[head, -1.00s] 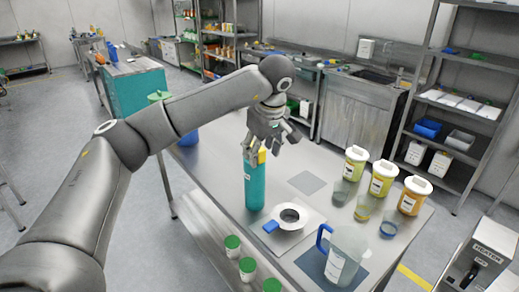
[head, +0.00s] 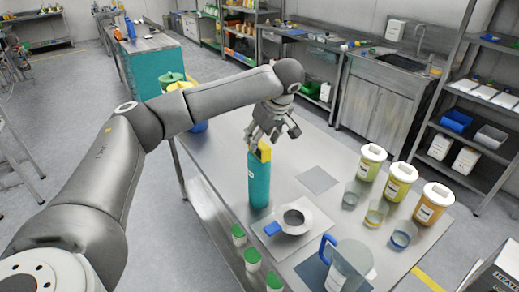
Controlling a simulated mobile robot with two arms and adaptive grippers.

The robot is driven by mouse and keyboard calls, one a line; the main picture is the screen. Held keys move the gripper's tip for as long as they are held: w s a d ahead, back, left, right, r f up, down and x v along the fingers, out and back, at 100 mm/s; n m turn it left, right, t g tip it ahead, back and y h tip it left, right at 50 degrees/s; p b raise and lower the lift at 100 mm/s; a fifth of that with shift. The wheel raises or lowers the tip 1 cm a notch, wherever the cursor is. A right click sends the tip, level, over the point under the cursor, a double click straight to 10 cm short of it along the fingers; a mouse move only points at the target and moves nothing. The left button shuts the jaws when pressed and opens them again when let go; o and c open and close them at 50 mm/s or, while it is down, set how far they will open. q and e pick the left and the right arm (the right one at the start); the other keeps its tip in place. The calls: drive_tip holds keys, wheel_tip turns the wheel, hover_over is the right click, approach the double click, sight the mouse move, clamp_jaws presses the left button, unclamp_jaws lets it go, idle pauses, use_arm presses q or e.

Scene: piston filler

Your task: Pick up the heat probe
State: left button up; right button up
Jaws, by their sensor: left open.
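A tall teal cylinder (head: 259,184) with a yellow top (head: 264,151) stands upright on the steel table; it may be the heat probe, but I cannot tell for sure. My left gripper (head: 262,138) is open right at its top, with the fingers pointing down. The fingers partly cover the yellow top, and I cannot tell whether they touch it. A round metal dish with a dark centre (head: 293,219) and a blue handle (head: 272,229) sits on a pale plate beside the cylinder. My right gripper is not in view.
A clear jug (head: 349,268) with a blue handle stands at the table's front. Several lidded tubs, such as a green one (head: 371,163), and small beakers (head: 375,214) stand on the right. Green-capped jars (head: 252,258) line the near left edge. A grey square (head: 317,180) lies on clear tabletop.

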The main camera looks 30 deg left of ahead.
sight(260, 142)
use_arm(q)
drive_tip(key=p+x, duration=0.1)
drive_tip(key=x, duration=0.2)
drive_tip(key=shift+s+f, duration=0.15)
drive_tip(key=shift+f, duration=0.05)
drive_tip(key=shift+a+f, duration=0.15)
drive_tip(key=shift+f, duration=0.05)
drive_tip(key=c, duration=0.4)
drive_tip(key=shift+c, duration=1.3)
clamp_jaws()
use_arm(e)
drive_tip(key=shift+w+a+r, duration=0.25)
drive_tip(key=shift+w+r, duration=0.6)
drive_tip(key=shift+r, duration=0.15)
